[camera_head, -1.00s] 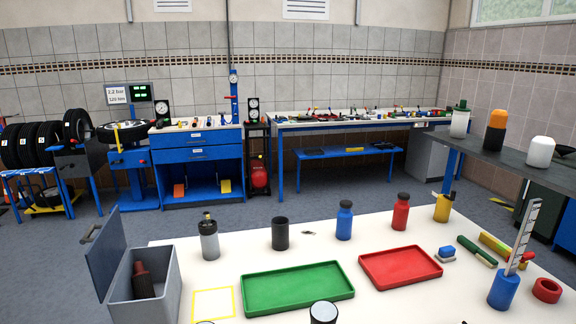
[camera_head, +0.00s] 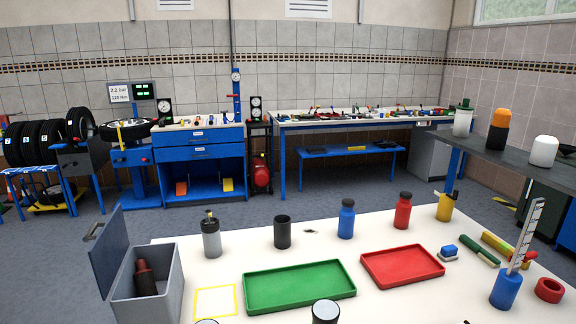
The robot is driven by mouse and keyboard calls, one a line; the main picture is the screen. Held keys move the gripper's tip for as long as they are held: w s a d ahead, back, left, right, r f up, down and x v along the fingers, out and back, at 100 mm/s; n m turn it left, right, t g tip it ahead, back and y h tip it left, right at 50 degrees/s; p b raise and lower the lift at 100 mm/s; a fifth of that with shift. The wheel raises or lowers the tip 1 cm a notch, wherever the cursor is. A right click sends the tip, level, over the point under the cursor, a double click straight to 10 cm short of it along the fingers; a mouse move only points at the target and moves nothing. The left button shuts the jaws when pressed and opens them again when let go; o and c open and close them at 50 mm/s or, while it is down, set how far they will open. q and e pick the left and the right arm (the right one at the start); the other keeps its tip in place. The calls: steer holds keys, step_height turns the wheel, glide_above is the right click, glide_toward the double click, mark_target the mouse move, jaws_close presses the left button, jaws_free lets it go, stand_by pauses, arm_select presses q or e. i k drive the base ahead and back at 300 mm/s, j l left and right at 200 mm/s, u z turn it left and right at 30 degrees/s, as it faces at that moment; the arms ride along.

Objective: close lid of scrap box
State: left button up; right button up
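The scrap box (camera_head: 172,289) is a grey open box at the front left of the white table. Its blue-grey lid (camera_head: 108,252) stands up, open, on the box's left side, with a dark handle (camera_head: 93,231) at its upper edge. A dark bottle with a reddish-brown top (camera_head: 146,280) is inside the box and leans a little. Neither of my grippers shows in the head view.
On the white table (camera_head: 215,265) are a yellow square outline (camera_head: 215,287), a green tray (camera_head: 300,286) and a red tray (camera_head: 402,266). A grey bottle (camera_head: 211,236) stands behind the box's right side. A black cup (camera_head: 282,232) and blue bottle (camera_head: 346,219) stand along the back.

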mark_target(107, 252)
steer(key=j, duration=0.85)
steer(key=k+j, duration=0.15)
steer(key=j, duration=1.6)
steer(key=j+u, duration=0.25)
steer(key=u, duration=0.2)
steer(key=j+u, duration=0.45)
steer(key=k+l, duration=0.05)
steer(key=l, duration=0.05)
